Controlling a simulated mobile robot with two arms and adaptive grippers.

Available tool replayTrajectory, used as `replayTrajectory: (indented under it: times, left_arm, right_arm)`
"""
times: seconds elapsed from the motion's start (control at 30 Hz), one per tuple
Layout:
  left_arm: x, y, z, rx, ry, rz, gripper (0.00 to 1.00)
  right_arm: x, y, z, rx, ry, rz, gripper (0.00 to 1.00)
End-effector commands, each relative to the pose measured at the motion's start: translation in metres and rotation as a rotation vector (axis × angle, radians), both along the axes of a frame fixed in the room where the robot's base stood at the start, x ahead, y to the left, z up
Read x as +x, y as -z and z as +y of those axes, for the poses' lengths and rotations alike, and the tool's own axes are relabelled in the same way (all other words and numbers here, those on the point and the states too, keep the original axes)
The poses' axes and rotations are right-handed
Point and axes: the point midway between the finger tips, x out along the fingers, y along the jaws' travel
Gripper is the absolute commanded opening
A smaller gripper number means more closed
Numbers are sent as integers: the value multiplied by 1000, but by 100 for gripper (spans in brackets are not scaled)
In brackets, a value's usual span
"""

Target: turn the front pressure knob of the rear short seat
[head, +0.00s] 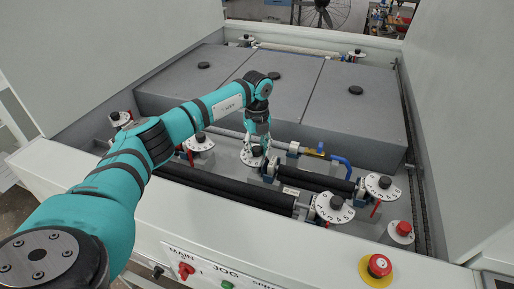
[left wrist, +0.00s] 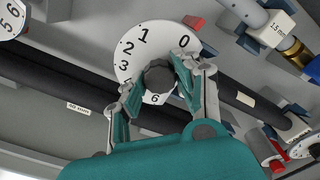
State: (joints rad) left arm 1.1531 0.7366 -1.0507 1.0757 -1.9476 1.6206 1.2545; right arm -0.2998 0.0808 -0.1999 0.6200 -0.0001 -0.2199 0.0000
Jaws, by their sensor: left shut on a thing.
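A black pressure knob (left wrist: 160,75) stands at the middle of a white numbered dial (left wrist: 128,62) in the left wrist view. My left gripper (left wrist: 160,79) has one finger on each side of the knob and is shut on it. In the head view my left gripper (head: 257,143) points down at this dial (head: 246,159), at the left end of the short rear roller (head: 318,180). The fingers and arm hide part of the knob and dial there. My right gripper is in neither view.
Other dials with black knobs stand close by (head: 378,185), (head: 331,207), (head: 201,142). Red levers (head: 376,208) and a blue hose (head: 340,160) are near. Grey covers (head: 350,115) lie behind. A red emergency stop (head: 379,265) is on the front panel.

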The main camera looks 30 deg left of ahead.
Motion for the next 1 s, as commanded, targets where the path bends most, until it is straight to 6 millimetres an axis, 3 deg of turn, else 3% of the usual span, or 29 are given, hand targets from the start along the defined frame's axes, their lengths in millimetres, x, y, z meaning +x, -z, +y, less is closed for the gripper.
replayTrajectory:
  times: [0.17,0.2,0.37,0.73,1.0]
  left_arm:
    - [1,-2,1,1,-1,-6,0]
    - [1,-2,1,1,-1,-6,34]
    - [1,-1,1,1,0,-4,55]
    - [1,-8,0,0,1,-4,55]
    - [2,-60,1,0,0,-8,55]
  right_arm:
    - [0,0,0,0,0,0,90]
    - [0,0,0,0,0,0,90]
    - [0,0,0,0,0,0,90]
    - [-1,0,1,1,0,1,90]
    - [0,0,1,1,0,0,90]
